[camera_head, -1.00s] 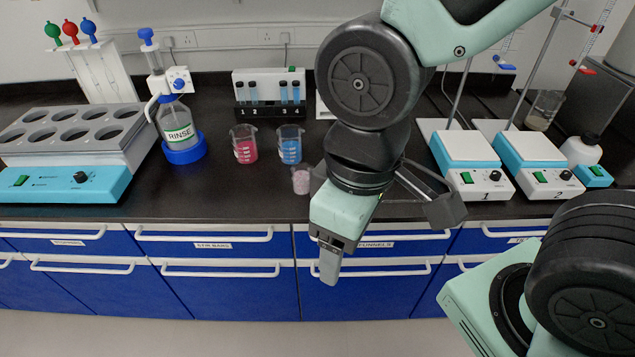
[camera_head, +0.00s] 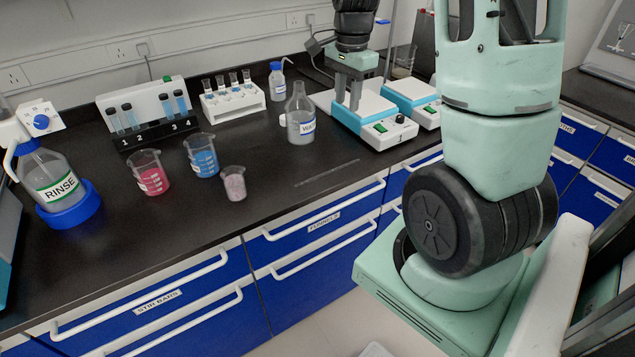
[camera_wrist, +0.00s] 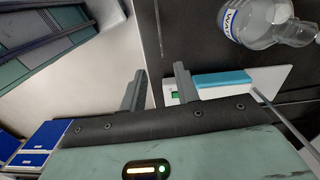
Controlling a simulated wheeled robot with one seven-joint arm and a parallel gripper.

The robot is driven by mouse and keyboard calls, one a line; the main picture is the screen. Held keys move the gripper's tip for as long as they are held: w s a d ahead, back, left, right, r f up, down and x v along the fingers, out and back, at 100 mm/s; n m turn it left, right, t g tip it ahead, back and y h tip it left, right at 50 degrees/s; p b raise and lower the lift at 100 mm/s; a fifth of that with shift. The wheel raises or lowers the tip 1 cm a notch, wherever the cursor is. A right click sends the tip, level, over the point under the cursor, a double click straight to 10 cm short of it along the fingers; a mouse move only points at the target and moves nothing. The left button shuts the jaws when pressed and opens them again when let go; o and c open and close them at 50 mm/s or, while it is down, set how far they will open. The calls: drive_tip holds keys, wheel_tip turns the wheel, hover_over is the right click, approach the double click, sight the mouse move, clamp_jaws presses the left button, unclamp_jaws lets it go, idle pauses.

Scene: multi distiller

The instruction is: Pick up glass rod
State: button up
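The glass rod (camera_head: 327,173) is a thin, clear, faint rod. It lies flat on the black bench near the front edge, right of the small beaker and in front of the bottle labelled WATER. My gripper (camera_head: 348,106) points down at the back, to the right of the rod and apart from it, in front of hotplate 1 in the head view. In the wrist view my gripper's two fingers (camera_wrist: 161,70) stand apart with nothing between them.
The water bottle (camera_head: 300,117) stands left of my gripper and shows in the wrist view (camera_wrist: 262,22). Hotplate 1 (camera_head: 385,128) is right beside it. Pink (camera_head: 150,176), blue (camera_head: 202,158) and small (camera_head: 233,186) beakers stand left of the rod. Bench around the rod is clear.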

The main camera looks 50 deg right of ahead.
drive_tip(key=d+m, duration=0.1)
drive_tip(key=d, duration=0.1)
hover_over(347, 164)
drive_tip(key=f, duration=1.1)
drive_tip(key=shift+s+d+f+p, duration=0.15)
drive_tip(key=shift+s+f+p, duration=0.05)
drive_tip(key=shift+f+p, duration=0.2)
drive_tip(key=shift+w+f+p, duration=0.2)
drive_tip(key=shift+f+p, duration=0.35)
drive_tip(key=shift+f, duration=2.4)
drive_tip(key=shift+f, duration=0.1)
clamp_jaws()
